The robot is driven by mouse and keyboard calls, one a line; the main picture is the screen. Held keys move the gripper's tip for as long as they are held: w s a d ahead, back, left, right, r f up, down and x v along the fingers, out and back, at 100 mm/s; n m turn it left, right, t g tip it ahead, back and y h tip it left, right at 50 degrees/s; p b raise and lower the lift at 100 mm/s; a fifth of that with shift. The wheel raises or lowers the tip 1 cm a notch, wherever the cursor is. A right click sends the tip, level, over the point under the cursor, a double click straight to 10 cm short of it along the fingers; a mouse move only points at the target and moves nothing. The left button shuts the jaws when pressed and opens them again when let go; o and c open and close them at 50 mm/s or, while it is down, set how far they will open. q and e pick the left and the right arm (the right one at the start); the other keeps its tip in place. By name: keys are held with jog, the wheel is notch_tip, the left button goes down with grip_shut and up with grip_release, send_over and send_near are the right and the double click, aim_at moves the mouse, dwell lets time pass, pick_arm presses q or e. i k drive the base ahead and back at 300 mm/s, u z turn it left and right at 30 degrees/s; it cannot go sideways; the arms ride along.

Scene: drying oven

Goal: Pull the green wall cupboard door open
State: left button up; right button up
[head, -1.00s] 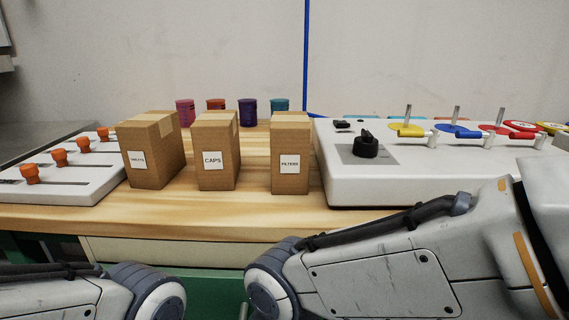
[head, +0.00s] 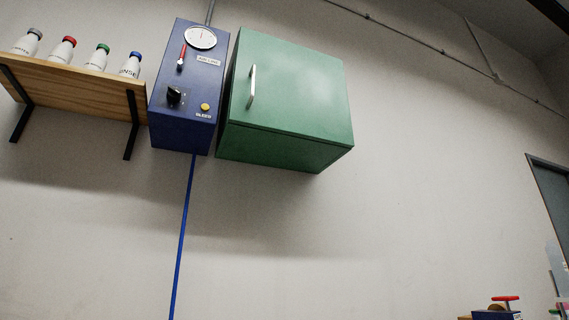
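The green wall cupboard (head: 285,105) hangs on the wall in the upper middle of the head view, seen from below. Its door (head: 300,85) looks closed, flush with the body. A pale vertical bar handle (head: 252,87) is near the door's left edge. Neither of my grippers is in view, and nothing touches the cupboard.
A blue box with a dial gauge (head: 185,90) hangs close to the cupboard's left. A wooden shelf (head: 75,90) with several white bottles is further left. A blue pipe (head: 182,240) runs down the wall. Bare wall lies right of and below the cupboard.

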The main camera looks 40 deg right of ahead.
aim_at(279, 85)
jog(key=k, duration=0.35)
jog(key=z, duration=0.65)
jog(key=i, duration=0.5)
jog(key=z, duration=0.4)
